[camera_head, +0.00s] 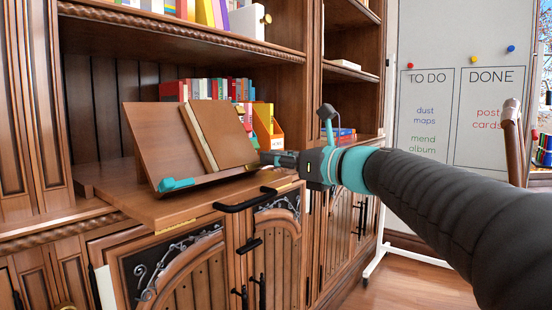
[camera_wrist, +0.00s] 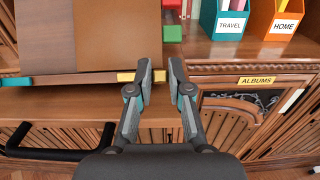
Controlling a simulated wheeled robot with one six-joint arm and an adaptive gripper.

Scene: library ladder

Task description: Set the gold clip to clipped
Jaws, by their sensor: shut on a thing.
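The gold clip (camera_wrist: 126,76) is a small yellow piece at the right end of the front ledge of a wooden book rest (camera_wrist: 80,81). In the wrist view, part of it shows left of my gripper (camera_wrist: 160,76) and part between the two fingers. My fingers stand a little apart with the gold piece between them. A teal clip (camera_head: 176,184) lies at the rest's left end. A brown book (camera_head: 222,135) leans on the rest.
The rest stands on a pull-out wooden shelf (camera_head: 170,209) with a black handle (camera_head: 245,201). Behind are books and an orange holder (camera_head: 267,130). The wrist view shows a teal TRAVEL box (camera_wrist: 228,22) and an ALBUMS label (camera_wrist: 257,80). A whiteboard (camera_head: 430,90) stands at right.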

